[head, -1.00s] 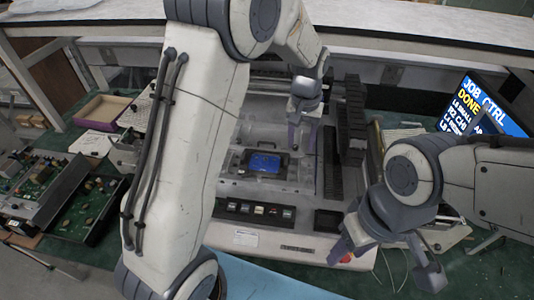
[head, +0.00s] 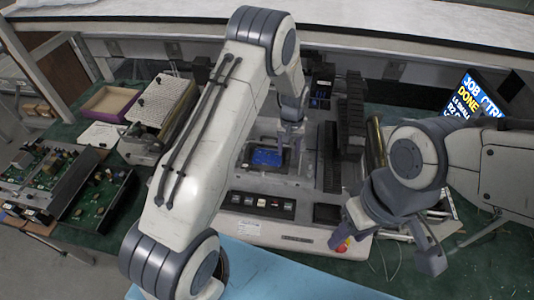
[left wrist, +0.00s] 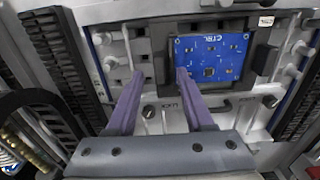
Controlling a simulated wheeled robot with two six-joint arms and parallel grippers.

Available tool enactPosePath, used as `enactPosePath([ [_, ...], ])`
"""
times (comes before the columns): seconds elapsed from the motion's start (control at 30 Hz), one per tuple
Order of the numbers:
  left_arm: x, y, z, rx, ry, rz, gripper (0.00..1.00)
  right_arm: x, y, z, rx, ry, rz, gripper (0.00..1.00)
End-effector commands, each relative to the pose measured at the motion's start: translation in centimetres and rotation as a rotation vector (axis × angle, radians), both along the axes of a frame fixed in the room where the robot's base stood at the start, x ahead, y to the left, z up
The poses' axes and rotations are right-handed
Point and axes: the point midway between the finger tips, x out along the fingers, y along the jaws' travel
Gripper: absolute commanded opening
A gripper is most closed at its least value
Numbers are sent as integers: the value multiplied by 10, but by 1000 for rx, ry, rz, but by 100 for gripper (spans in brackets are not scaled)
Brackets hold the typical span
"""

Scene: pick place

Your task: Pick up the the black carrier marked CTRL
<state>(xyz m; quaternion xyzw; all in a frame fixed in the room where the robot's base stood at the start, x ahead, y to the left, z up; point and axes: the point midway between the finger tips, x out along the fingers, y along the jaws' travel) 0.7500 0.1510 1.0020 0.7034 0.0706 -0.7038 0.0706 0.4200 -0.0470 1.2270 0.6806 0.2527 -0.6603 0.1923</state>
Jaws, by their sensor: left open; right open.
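The black carrier (head: 264,170) sits in the machine bed at the middle of the head view. A blue board (head: 266,158) lies in it. In the left wrist view the carrier (left wrist: 265,59) shows as a dark frame around the blue board (left wrist: 215,58), which bears the letters CTRL. My left gripper (head: 290,140) is open above the carrier; in the left wrist view its fingers (left wrist: 158,82) are apart, the right one overlapping the board's left edge. I cannot tell whether it touches. My right gripper (head: 388,245) is open and empty at the machine's front right.
The machine's front panel (head: 256,205) has a row of buttons. A dark ribbed block (head: 355,130) rises right of the bed. A screen (head: 478,98) stands at the right. Circuit boards (head: 55,170) and a shallow tray (head: 110,103) lie at the left.

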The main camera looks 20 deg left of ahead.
Motion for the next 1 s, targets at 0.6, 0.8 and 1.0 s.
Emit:
enactPosePath([
  [0.6,0,0,-13,0,-1,0,0,0,0,5,-1,1,1,50],
  [0.8,0,0,-13,0,0,0,0,0,0,5,-1,1,1,50],
  [1.0,0,0,-11,-1,-1,0,0,0,0,3,0,0,0,50],
])
